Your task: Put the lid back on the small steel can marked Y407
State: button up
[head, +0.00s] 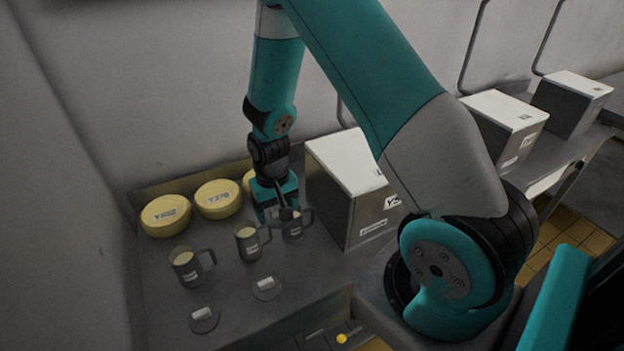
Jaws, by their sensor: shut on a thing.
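Three small grey steel cans with handles stand on the grey table: a left can (186,270), a middle can (247,244) and a right can (293,229). The left and middle cans are open, with pale yellow contents. Their labels are too small to read, so I cannot tell which is Y407. Two round lids with pale tabs lie flat in front, a near lid (204,321) and a farther lid (266,289). My gripper (279,213) points down beside and behind the right can. It is shut on what seems a dark lid, mostly hidden, at that can's top; contact is unclear.
Yellow labelled rounds (166,217) (218,200) stand along the back wall, a third partly behind my gripper. A large white-topped box (350,190) stands close to the right of the cans. More boxes (506,125) stand farther right. The table's front left is mostly clear.

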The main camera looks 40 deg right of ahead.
jog(key=w+d+r+m+b, duration=0.2)
jog(key=w+d+m+b, duration=0.15)
jog(key=d+m, duration=0.35)
jog(key=f+b, duration=0.1)
jog(key=f, duration=0.1)
jog(key=f+b, duration=0.3)
jog(key=b, duration=0.1)
jog(key=shift+s+a+f, duration=0.2)
jog(key=shift+s+f, duration=0.15)
jog(key=shift+f, duration=0.05)
dwell(0.9)
jog(key=shift+f, duration=0.15)
dwell(1.3)
jog(key=o, duration=1)
jog(key=shift+c, duration=0.2)
jog(key=shift+p, duration=0.3)
